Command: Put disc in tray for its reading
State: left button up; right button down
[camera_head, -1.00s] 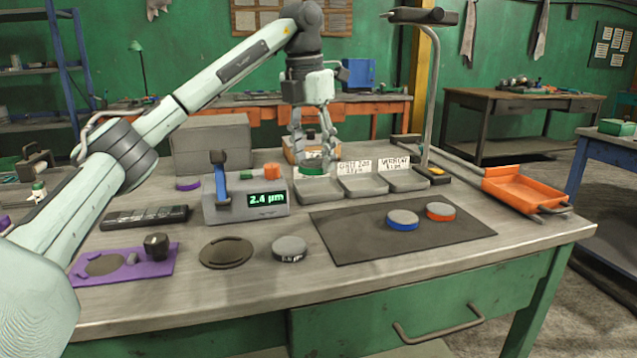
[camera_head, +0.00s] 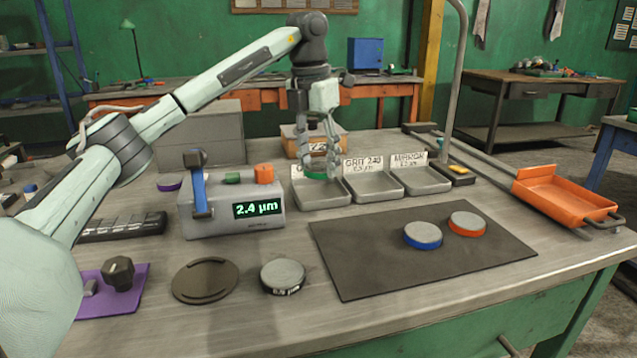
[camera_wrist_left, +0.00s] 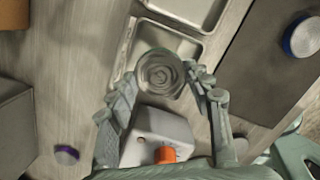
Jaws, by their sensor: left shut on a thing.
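My left gripper (camera_head: 322,170) is shut on a green-rimmed disc (camera_head: 315,176), pointing down over the leftmost tray (camera_head: 322,200). The wrist view shows the disc (camera_wrist_left: 160,75) with a swirled grey top, between the fingertips and over that tray (camera_wrist_left: 188,48). I cannot tell whether the disc touches the tray floor. The middle tray (camera_head: 372,186) is labelled GRIT 240 and the right tray (camera_head: 420,179) MIRROR; both are empty. The leftmost label is mostly hidden by the gripper. The grey gauge (camera_head: 215,222) reads 2.4 µm. My right gripper is not in view.
A blue-rimmed disc (camera_head: 423,236) and an orange-rimmed disc (camera_head: 467,224) lie on a dark mat (camera_head: 375,270). A grey disc (camera_head: 282,276) and a dark round plate (camera_head: 205,281) lie in front of the gauge. A lamp post (camera_head: 456,90) stands behind the trays at right.

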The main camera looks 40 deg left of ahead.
aim_at(317, 167)
pick_arm(q)
jog(key=shift+f, duration=2.3)
jog(key=shift+f, duration=0.1)
jog(key=o, duration=1.3)
jog(key=shift+o, duration=0.2)
